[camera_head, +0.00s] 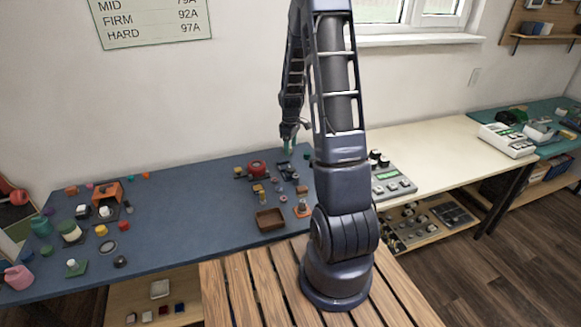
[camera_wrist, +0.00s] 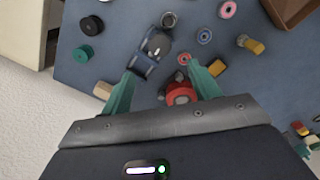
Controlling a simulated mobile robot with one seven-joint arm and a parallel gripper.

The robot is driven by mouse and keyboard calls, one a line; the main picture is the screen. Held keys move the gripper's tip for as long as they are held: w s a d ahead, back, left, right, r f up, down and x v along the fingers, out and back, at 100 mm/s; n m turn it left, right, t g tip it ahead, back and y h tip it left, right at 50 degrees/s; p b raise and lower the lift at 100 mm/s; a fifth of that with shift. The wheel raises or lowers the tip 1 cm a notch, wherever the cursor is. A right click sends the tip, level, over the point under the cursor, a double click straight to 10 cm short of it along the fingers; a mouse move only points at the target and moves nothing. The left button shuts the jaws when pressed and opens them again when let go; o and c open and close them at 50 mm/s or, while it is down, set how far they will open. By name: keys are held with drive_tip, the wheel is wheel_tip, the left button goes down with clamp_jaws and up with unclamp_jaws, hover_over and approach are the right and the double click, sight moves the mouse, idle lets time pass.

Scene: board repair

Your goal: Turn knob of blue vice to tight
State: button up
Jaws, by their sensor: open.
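The blue vice (camera_wrist: 146,66) lies on the blue table mat in the wrist view, just ahead of my fingers and between their lines. A dark rounded grey part (camera_wrist: 158,44) sits on it and may be its knob; whether it is tight cannot be told. In the head view the vice (camera_head: 285,166) is small and dark, below my gripper. My gripper (camera_wrist: 163,75) has two teal fingers spread apart with nothing held; it also shows in the head view (camera_head: 290,145), pointing down above the table.
A red round part (camera_wrist: 181,94) lies close, between my fingers in the wrist view. A brown tray (camera_head: 271,219) stands near the table's front edge. Bare table surface lies left of centre (camera_head: 190,210).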

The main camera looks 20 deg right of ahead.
sight(290, 168)
drive_tip(key=shift+f, duration=5.4)
drive_tip(key=shift+c, duration=0.4)
drive_tip(key=c, duration=0.9)
